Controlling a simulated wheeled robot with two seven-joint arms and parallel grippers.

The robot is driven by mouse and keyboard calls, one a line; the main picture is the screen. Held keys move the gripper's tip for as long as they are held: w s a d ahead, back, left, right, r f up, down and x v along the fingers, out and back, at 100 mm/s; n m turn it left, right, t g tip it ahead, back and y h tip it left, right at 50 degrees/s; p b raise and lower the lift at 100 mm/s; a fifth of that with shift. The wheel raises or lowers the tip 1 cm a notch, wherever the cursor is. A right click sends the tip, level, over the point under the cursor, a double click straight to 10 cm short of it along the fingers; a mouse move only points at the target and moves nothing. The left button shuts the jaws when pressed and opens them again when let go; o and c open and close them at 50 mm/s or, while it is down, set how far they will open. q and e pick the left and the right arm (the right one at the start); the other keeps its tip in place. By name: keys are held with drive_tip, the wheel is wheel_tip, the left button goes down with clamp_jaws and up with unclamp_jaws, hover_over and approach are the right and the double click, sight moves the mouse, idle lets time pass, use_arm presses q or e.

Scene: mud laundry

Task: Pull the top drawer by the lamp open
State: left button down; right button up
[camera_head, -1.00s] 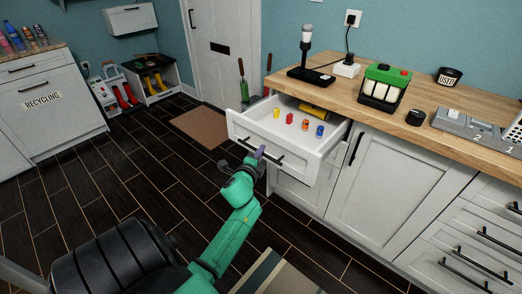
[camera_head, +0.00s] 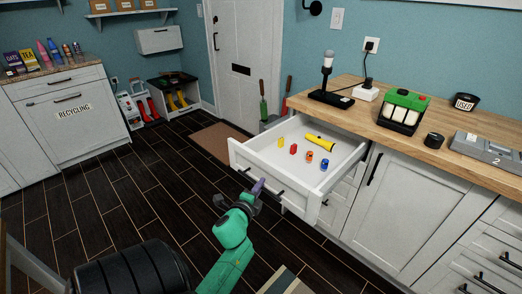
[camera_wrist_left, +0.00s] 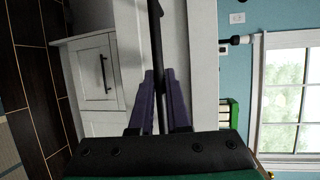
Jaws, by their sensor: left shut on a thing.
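The top drawer (camera_head: 262,173) by the lamp (camera_head: 327,72) is pulled well out from the wooden-topped counter, and its inside shows. In it lie a yellow flashlight (camera_head: 320,142) and several small coloured cylinders (camera_head: 309,157). My left gripper (camera_head: 259,187) is at the drawer front. In the left wrist view my two purple fingers (camera_wrist_left: 161,78) are shut on the black bar handle (camera_wrist_left: 156,35) of the drawer. My right gripper is not in view.
On the counter (camera_head: 385,131) stand a green-topped device (camera_head: 404,110), a black round thing (camera_head: 433,140) and a grey numbered tray (camera_head: 485,150). The closed recycling cabinet (camera_head: 75,120) is at the left. Dark floor in front of the drawer is free.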

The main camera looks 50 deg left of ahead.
use_arm(q)
drive_tip(key=shift+a, duration=0.1)
drive_tip(key=c, duration=0.9)
unclamp_jaws()
drive_tip(key=shift+s, duration=0.1)
drive_tip(key=v, duration=0.7)
drive_tip(key=shift+s, duration=0.15)
